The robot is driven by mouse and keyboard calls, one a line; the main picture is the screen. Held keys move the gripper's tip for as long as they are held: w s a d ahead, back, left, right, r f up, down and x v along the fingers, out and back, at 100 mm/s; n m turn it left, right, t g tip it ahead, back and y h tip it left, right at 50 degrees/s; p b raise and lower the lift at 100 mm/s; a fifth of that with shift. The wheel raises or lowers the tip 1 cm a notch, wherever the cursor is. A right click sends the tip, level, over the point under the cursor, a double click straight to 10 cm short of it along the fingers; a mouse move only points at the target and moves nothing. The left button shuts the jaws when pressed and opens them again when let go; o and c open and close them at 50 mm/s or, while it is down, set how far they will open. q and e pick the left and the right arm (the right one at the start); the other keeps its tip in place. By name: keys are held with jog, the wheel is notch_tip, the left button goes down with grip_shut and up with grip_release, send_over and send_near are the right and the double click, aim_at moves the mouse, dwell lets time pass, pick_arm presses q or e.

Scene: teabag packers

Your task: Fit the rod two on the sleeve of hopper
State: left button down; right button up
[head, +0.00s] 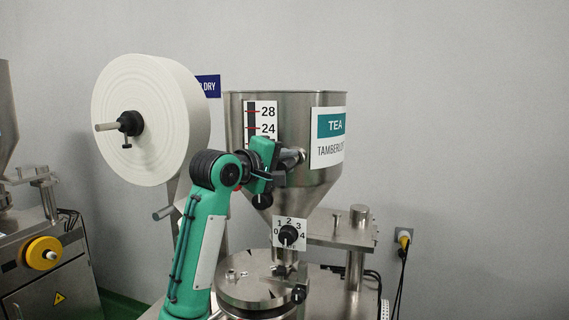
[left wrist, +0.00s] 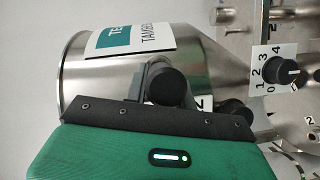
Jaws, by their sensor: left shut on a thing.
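The steel hopper (head: 290,186) stands at the centre of the head view, with a TEA label on its front; it also shows in the left wrist view (left wrist: 100,72). A short metal sleeve (head: 294,157) sticks out from its side. My left gripper (head: 279,166) is close against the hopper, beside the sleeve. It is shut on what looks like rod two, whose round black end (left wrist: 167,82) shows in the left wrist view. The rest of the rod is hidden, so I cannot tell whether it touches the sleeve. My right gripper is out of view.
A large white paper roll (head: 152,120) hangs left of the hopper. A dial (head: 289,235) marked 0 to 4 sits below the hopper cone. A round steel plate (head: 258,290) lies under it. Another machine (head: 45,265) stands at far left.

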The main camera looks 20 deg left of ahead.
pick_arm(q)
jog(key=shift+w, duration=0.85)
jog(key=c, duration=1.1)
grip_release()
jog(key=shift+o, duration=0.2)
jog(key=shift+s+a+b, duration=0.1)
jog(key=shift+s+b, duration=0.2)
jog(key=shift+b, duration=0.05)
jog(key=b+v, duration=0.6)
jog(key=v, duration=0.7)
jog(key=shift+s, duration=0.1)
